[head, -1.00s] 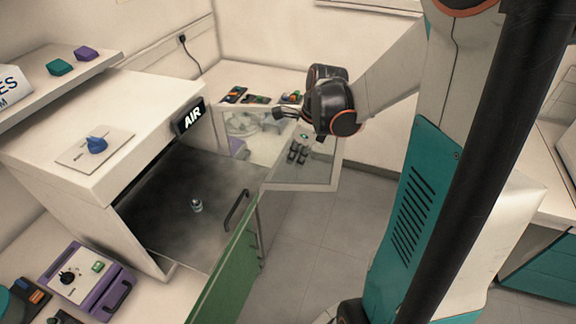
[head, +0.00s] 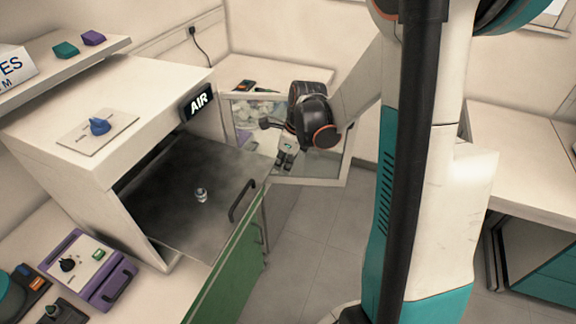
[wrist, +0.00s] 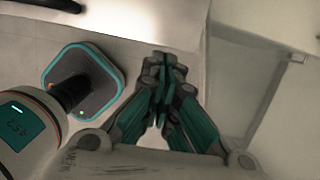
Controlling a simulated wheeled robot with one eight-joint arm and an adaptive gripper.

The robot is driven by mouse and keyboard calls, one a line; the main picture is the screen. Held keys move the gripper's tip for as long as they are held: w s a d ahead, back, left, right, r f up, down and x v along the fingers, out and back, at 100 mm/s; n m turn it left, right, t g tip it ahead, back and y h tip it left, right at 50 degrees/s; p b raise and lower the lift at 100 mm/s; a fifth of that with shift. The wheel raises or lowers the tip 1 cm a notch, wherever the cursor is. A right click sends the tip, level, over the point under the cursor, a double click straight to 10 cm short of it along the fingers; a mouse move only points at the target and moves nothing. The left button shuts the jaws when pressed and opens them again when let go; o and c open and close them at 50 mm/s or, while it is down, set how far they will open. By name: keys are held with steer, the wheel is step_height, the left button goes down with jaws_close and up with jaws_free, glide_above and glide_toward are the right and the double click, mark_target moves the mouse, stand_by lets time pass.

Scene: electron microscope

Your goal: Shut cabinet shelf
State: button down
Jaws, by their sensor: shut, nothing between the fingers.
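A dark grey shelf (head: 170,214) extends out of the white cabinet marked AIR (head: 150,88). A black handle (head: 243,200) is on its front right edge, and a small metal part (head: 201,195) stands on it. My gripper (head: 284,166) is shut and empty, to the right of and beyond the handle in the head view, apart from it. It overlaps a clear framed panel (head: 310,183); I cannot tell whether they touch. The wrist view shows the gripper (wrist: 163,68) with its fingers together. The shelf is not clearly identifiable there.
A green front panel (head: 232,270) stands below the shelf's edge. A purple and white control box (head: 88,268) sits on the left counter. A white bench (head: 525,135) is on the right. Tiled floor (head: 320,230) shows between.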

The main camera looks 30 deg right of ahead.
mark_target(234, 154)
steer(key=w+a, duration=0.3)
steer(key=w, duration=0.1)
steer(key=w+a, duration=0.3)
steer(key=w, duration=0.2)
steer(key=w+a, duration=0.3)
steer(key=w, duration=0.1)
steer(key=shift+w+a+b, duration=0.2)
steer(key=shift+a+b, duration=0.15)
